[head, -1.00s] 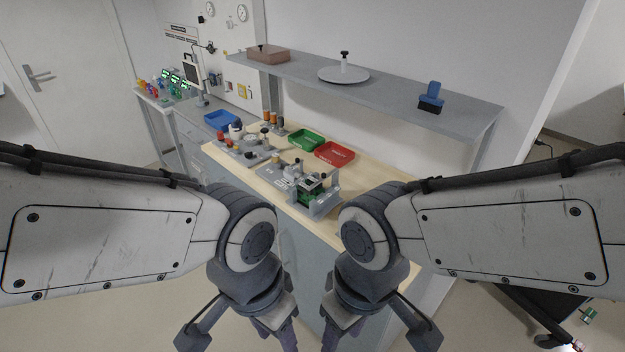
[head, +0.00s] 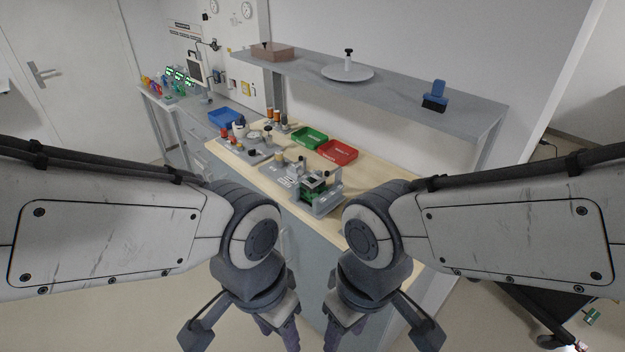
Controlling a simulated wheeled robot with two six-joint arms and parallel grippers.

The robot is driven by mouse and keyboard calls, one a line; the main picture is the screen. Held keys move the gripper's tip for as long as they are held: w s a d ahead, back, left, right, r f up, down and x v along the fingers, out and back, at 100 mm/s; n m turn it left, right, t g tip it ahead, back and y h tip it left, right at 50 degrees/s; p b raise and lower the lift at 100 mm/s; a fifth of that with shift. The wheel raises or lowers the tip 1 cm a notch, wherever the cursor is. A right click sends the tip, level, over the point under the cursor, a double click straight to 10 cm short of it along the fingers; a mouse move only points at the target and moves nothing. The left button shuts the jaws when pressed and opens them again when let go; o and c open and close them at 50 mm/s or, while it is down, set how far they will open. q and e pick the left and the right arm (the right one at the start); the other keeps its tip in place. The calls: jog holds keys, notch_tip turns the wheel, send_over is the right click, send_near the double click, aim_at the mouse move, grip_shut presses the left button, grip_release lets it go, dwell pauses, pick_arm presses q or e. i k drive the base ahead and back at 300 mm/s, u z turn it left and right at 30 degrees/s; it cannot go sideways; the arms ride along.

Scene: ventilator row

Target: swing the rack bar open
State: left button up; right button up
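I cannot make out a rack bar with certainty. At the far left end of the counter stands a row of small coloured items and units with green lit screens (head: 177,78). Beside them is a dark-framed panel (head: 194,72) below a jointed wall arm (head: 207,45). My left gripper (head: 280,338) and my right gripper (head: 338,338) hang low in front of the bench, pointing down and far from these units. Their fingertips are cut off by the lower edge, so their opening is hidden.
A dark cart stands at lower right. Floor at left is clear.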

aim_at(327, 174)
jog(key=u, duration=0.45)
jog(key=i, duration=0.95)
jog(key=u, duration=0.3)
